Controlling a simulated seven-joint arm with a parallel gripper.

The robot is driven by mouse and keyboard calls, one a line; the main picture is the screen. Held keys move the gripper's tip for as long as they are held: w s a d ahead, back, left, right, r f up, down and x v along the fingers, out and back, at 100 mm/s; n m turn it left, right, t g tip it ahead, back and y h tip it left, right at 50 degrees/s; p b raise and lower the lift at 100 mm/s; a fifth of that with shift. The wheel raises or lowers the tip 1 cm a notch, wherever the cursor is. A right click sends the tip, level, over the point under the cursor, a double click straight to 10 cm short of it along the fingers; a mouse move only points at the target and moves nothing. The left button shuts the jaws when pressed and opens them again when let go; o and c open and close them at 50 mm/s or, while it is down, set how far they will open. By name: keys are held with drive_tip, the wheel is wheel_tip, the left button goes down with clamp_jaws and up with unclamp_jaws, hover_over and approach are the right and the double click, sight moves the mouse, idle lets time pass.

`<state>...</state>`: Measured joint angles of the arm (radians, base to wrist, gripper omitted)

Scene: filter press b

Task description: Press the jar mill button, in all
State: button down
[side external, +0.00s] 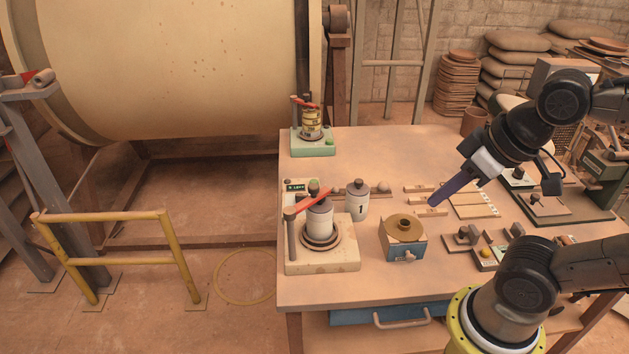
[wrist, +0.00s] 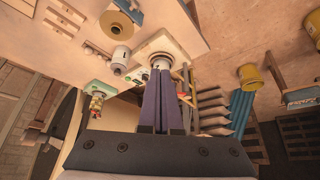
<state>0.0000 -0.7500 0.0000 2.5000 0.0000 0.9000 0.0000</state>
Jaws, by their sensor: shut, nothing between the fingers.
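My gripper (side external: 433,202) is shut and empty, its dark purple fingers pointing down and left above the table, right of the blue box. Its closed fingers also show in the wrist view (wrist: 160,78). A pale box with a small green display (side external: 295,187) stands at the table's left edge, partly hidden behind a clamped white jar (side external: 320,222) on a cream base. The display seems to include the word "LEFT". A pale green stand (side external: 313,150) at the back left holds a banded jar. I cannot tell for certain which part is the jar mill button. My fingers are apart from these devices.
A white jar marked 1 (side external: 356,205) and the blue box with a brass top (side external: 404,240) stand mid-table. Wooden pieces (side external: 475,205) lie right of my gripper. A raised red clamp handle (side external: 314,199) crosses the clamped jar. The back middle of the table is clear.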

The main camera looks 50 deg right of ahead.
idle(0.8)
drive_tip(key=w+d+r+n+t+h, duration=0.2)
drive_tip(key=w+d+r+t, duration=0.25)
drive_tip(key=w+r, duration=0.5)
drive_tip(key=n+y, duration=0.2)
drive_tip(key=n, duration=0.4)
hover_over(318, 182)
wheel_tip(318, 182, down, 21)
drive_tip(key=shift+g, duration=0.45)
drive_tip(key=shift+f, duration=4.4)
